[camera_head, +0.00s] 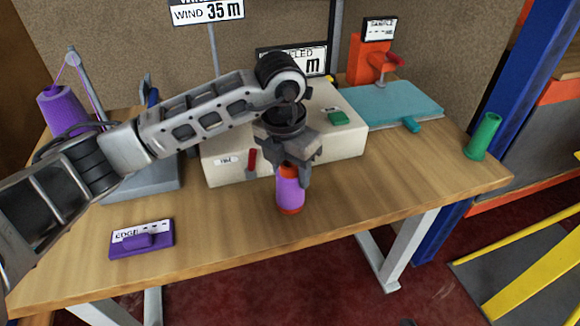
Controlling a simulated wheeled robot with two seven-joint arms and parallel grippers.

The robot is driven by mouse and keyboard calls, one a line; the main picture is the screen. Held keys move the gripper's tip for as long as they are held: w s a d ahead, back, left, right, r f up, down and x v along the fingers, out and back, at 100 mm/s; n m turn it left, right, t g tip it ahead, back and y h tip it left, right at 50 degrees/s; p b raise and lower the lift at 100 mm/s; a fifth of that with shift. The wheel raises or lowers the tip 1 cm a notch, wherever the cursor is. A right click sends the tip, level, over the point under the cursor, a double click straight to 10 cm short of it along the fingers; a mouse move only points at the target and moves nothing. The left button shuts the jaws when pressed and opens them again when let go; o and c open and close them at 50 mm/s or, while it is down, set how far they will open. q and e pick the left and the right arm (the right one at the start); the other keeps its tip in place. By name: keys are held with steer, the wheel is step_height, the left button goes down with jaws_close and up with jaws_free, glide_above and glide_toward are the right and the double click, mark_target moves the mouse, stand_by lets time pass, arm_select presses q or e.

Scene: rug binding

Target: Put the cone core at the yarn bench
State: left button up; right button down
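An orange core wound with purple yarn (290,193) stands upright on the front middle of the wooden yarn bench (350,205), or just above it. I cannot tell which. My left gripper (292,174) points down over it, with its fingers at either side of the orange top. Whether they press on it is unclear. A purple yarn cone (61,109) sits at the back left of the bench, with a thread running up to a guide. A green tube (484,137) stands near the bench's right end. My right gripper is not in view.
A cream machine (235,165) with display signs stands behind the gripper. A purple label block (142,239) lies at front left. A teal board (392,103) and an orange clamp device (368,62) are at back right. The bench's front right is clear.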

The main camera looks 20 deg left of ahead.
arm_select(q)
steer(key=shift+o, duration=0.4)
step_height(320, 180, up, 12)
steer(key=s, duration=0.1)
steer(key=shift+s+a+r, duration=0.15)
steer(key=shift+s+a, duration=0.05)
steer(key=shift+a, duration=0.05)
stand_by(0.3)
